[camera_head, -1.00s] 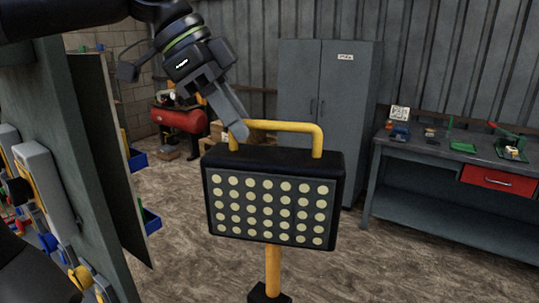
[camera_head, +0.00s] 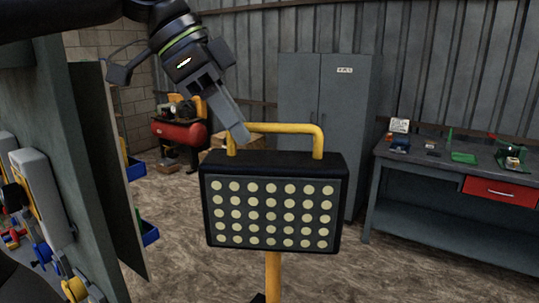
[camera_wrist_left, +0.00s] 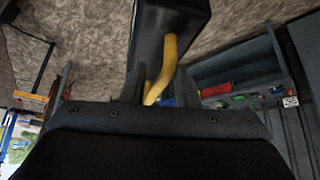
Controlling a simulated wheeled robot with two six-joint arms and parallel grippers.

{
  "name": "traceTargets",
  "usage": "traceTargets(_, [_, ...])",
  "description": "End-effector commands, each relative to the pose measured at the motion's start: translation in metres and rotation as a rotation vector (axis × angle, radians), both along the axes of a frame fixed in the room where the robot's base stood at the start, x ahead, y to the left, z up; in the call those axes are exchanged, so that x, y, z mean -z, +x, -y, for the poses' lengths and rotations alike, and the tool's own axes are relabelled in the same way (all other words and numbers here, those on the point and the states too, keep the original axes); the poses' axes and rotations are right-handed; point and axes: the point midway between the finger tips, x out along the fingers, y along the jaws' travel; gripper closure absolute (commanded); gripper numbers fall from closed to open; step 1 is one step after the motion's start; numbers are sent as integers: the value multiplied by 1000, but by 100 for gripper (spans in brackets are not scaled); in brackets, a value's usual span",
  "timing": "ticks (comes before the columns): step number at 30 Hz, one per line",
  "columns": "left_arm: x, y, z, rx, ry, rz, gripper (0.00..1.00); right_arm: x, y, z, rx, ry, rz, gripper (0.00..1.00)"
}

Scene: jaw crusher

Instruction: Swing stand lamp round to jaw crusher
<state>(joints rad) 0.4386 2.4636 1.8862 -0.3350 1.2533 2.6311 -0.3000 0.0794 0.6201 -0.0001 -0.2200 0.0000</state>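The stand lamp (camera_head: 272,213) is a black box with rows of pale round lights, a yellow handle (camera_head: 275,127) on top and a yellow post (camera_head: 273,275) below. Its lit face points toward me, nearly square on. My left gripper (camera_head: 240,133) reaches down from the upper left to the handle's left corner. The lamp's foot is mostly cut off by the bottom edge. My right gripper is not in view. I cannot pick out the jaw crusher.
A grey cabinet (camera_head: 325,120) stands behind the lamp. A workbench (camera_head: 455,165) with a red drawer is on the right. A red compressor (camera_head: 180,132) sits at the back. Floor between is clear.

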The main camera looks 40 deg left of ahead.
Motion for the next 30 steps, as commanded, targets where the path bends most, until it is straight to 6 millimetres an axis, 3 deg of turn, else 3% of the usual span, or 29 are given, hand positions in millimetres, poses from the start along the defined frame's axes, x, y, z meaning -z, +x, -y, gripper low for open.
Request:
traceTargets(15, [2,-6,6,-143,2,-1,75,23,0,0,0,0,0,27])
traceTargets(30, [0,-6,7,-177,-1,-1,75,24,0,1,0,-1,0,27])
